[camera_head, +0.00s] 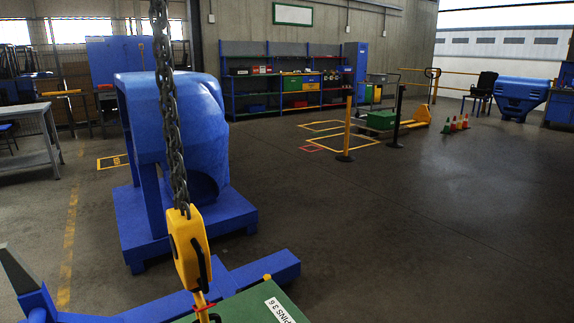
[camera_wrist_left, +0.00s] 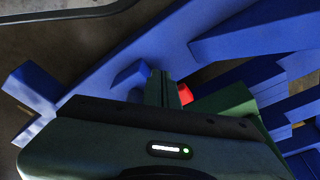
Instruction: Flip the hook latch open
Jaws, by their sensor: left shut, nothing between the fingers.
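The yellow hook block (camera_head: 190,248) hangs from a dark chain (camera_head: 170,110) in the head view. A red latch piece (camera_head: 204,308) shows at its lower end, above the dark hook (camera_head: 214,318), which is mostly cut off by the bottom edge. I cannot tell the latch's position. In the left wrist view my left gripper (camera_wrist_left: 163,78) is shut and empty. A small red part (camera_wrist_left: 185,93) shows just right of its fingertips; it may be the latch, and I cannot tell whether they touch. My right gripper is in neither view.
A green box (camera_head: 245,308) with a white label sits under the hook, beside blue beams (camera_head: 240,282). A large blue counterweight (camera_head: 180,130) stands on a blue base (camera_head: 135,235) behind the chain. Open floor lies to the right, with posts and cones (camera_head: 454,124) farther back.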

